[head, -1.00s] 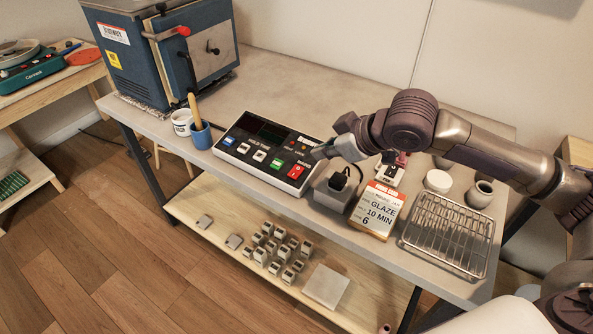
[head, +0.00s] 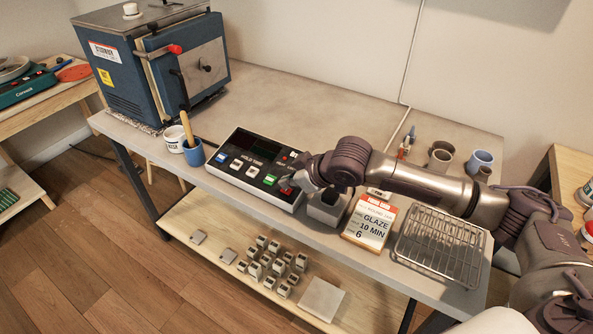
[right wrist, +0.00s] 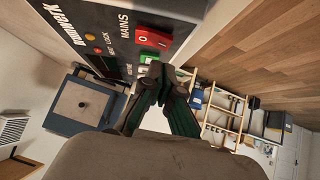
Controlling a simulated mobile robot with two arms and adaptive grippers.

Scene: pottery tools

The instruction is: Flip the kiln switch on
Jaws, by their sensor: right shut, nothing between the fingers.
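The kiln's control box (head: 228,171) lies on the grey table, with a dark panel, a display and a row of coloured buttons. In the right wrist view, a red rocker switch (right wrist: 153,38) marked 0 and 1 sits beside the word MAINS. A green button (right wrist: 149,58) is next to it, partly hidden by the fingertips; it also shows in the head view (head: 270,180). My right gripper (head: 288,184) is shut and empty at the panel's right end, close to the green and red controls. Contact cannot be told. My left gripper is out of view.
The blue kiln (head: 160,75) stands at the back left, with a white cup (head: 175,139) and a blue cup (head: 193,154) in front. A glaze card (head: 370,222) and a wire rack (head: 440,247) lie right of the box. The table's back middle is clear.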

